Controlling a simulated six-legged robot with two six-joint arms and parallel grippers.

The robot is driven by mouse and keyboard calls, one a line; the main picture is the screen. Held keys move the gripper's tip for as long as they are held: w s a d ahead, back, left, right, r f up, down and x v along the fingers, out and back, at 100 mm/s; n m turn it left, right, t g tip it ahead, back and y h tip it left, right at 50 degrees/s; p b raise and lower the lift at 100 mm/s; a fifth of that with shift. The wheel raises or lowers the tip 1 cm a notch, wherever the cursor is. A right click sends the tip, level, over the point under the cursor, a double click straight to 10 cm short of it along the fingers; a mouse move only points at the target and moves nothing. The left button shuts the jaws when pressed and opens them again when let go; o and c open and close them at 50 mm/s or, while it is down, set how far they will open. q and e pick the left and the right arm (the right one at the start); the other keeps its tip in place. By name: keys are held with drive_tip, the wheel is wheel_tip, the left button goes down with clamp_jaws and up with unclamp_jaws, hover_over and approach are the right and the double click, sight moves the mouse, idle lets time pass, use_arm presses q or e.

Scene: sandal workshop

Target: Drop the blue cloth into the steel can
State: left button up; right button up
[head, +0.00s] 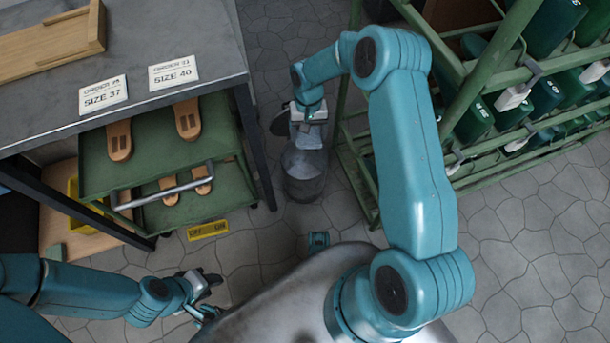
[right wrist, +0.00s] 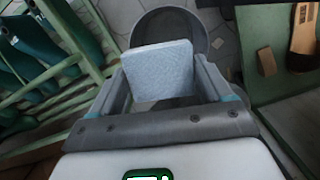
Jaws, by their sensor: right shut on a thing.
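The pale blue cloth (head: 309,136) hangs from my right gripper (head: 308,117) in the head view. The right wrist view shows the cloth (right wrist: 160,72) as a flat, squarish piece between the two fingers of my right gripper (right wrist: 162,90), which is shut on it. The grey steel can (head: 305,180) stands on the floor below the cloth. Its round rim (right wrist: 140,27) shows behind the cloth in the right wrist view, and the cloth hides part of the opening. My left gripper (head: 209,295) is low at the left, empty, with its fingers apart.
A grey-topped bench (head: 190,50) stands left of the can, with an open green drawer (head: 150,150) holding sandal soles. A green rack (head: 470,90) with dark green items stands to the right. A yellow label (head: 207,230) lies below the drawer. Stone floor is clear around the can's near side.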

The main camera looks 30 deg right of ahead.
drive_tip(key=shift+f+b, duration=0.3)
drive_tip(key=shift+f, duration=0.35)
wheel_tip(320, 180, down, 5)
drive_tip(key=b, duration=0.2)
drive_tip(key=shift+s+r+b, duration=0.15)
drive_tip(key=shift+b, duration=0.25)
drive_tip(key=o, duration=0.9)
drive_tip(key=shift+o, duration=0.2)
wheel_tip(320, 180, up, 16)
drive_tip(key=w+d+p, duration=0.1)
drive_tip(key=w+p, duration=0.1)
drive_tip(key=p, duration=0.3)
drive_tip(key=shift+p, duration=0.3)
drive_tip(key=shift+w, duration=0.1)
